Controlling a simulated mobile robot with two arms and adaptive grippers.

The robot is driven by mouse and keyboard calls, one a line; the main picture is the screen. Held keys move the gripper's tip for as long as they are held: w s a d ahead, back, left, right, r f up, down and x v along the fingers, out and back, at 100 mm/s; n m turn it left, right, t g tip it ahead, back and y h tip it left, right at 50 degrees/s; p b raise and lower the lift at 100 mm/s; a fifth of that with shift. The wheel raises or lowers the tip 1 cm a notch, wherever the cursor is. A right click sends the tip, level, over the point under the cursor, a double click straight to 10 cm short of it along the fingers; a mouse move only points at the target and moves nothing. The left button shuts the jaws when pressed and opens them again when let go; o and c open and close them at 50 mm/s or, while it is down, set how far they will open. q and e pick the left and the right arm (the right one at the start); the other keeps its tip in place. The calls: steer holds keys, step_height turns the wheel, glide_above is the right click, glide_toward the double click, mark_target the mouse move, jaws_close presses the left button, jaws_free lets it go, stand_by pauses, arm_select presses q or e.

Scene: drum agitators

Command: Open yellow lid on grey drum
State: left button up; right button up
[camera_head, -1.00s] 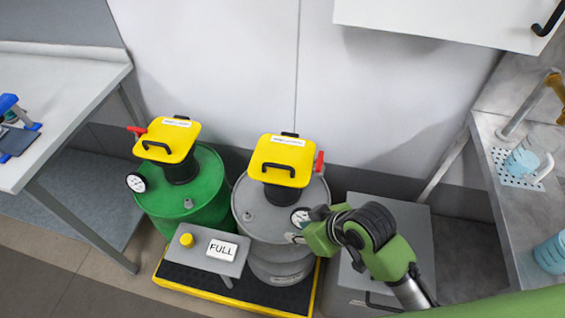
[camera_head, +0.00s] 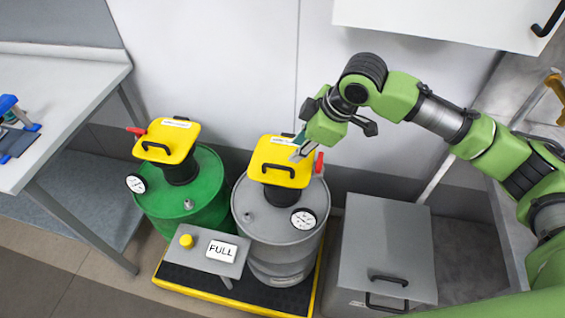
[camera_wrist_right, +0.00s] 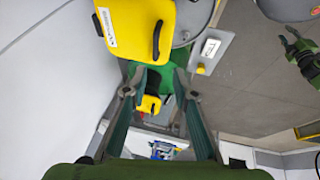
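The grey drum (camera_head: 280,222) stands upright with a square yellow lid (camera_head: 270,150) on its neck. The lid lies flat and looks shut, with a black handle (camera_head: 278,170) at its front and a red lever (camera_head: 319,163) at its right. My right gripper (camera_head: 298,154) is over the lid's right edge and hides part of it; I cannot tell whether it touches. In the right wrist view its two fingers (camera_wrist_right: 160,92) are spread with nothing between them, and the yellow lid (camera_wrist_right: 125,25) is above them. My left gripper (camera_wrist_right: 300,50) shows small at the right there, its opening unclear.
A green drum (camera_head: 195,205) with its own yellow lid (camera_head: 168,140) stands at left. A small stand with a yellow button and FULL sign (camera_head: 222,250) is in front. A grey box (camera_head: 385,240) stands right; a white cabinet (camera_head: 440,20) hangs above.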

mark_target(280, 166)
steer(key=x, duration=0.4)
steer(key=p+x, duration=0.1)
steer(key=x, duration=0.3)
steer(key=p+x, duration=0.1)
steer(key=x, duration=0.4)
steer(key=shift+w+d, duration=0.35)
steer(key=shift+w, duration=0.05)
jaws_close()
